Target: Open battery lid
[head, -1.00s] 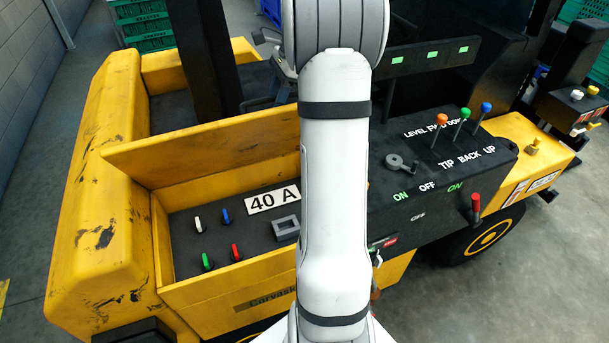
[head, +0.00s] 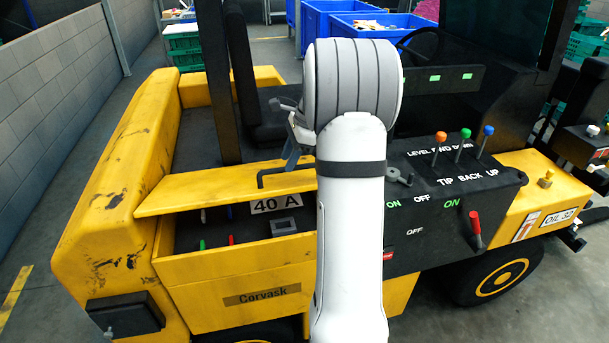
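The yellow battery lid (head: 225,190) is on the left side of the yellow vehicle, in the head view. It is partly raised over the battery compartment, tilted, with its front edge above the box's front wall (head: 235,270). A dark bar handle (head: 285,172) is on its upper face near the right end. Below the edge, a "40 A" label (head: 276,203), a grey socket (head: 284,226) and coloured plugs show in the compartment. My gripper (head: 291,160) is just above the handle, partly hidden by my arm. Whether it touches the handle or is open I cannot tell.
Right of the compartment is a black control panel (head: 440,215) with coloured levers and a red-handled lever (head: 475,230). A dark post (head: 215,80) rises behind the lid. Blue crates (head: 380,25) and green crates (head: 183,42) stand behind. A grey wall (head: 60,100) is at left.

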